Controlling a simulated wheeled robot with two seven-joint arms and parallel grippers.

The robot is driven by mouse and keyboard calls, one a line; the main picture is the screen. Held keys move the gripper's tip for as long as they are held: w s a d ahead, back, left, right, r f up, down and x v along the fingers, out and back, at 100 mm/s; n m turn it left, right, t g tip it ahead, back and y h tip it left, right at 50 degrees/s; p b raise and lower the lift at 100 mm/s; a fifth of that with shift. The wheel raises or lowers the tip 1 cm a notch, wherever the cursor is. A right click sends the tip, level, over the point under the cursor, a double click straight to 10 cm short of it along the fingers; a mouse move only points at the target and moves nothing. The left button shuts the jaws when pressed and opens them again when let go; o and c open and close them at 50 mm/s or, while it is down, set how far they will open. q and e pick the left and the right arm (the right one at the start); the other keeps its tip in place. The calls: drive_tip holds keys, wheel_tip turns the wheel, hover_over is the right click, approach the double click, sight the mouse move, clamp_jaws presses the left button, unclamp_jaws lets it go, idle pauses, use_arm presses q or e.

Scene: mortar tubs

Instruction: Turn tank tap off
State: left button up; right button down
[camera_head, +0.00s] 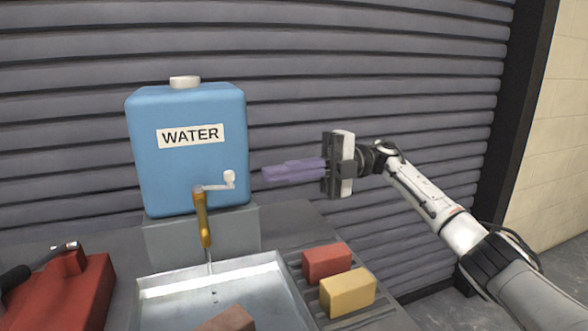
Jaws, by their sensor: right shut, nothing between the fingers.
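The blue water tank (190,150) with a white cap and a WATER label stands on a grey block at the back. Its brass tap (202,218) points down from the tank's front. The white tap handle (217,186) extends to the right from the tap's top and ends in an upright knob. A thin stream and drops fall below the spout. My right gripper (268,173), with purple fingers, is shut and empty. It is to the right of the handle's knob, pointing left, with a visible gap between them. My left gripper is not in view.
A metal tray (215,268) lies below the tap, with a reddish-brown block (228,320) at its front. A red brick (326,262) and a yellow brick (347,292) sit on a slatted rack to the right. A red box (75,290) stands at left. A ribbed grey wall is behind.

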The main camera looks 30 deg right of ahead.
drive_tip(key=shift+w+d, duration=0.35)
drive_tip(key=shift+d, duration=0.55)
drive_tip(key=shift+w+d, duration=0.3)
drive_tip(key=shift+d, duration=0.55)
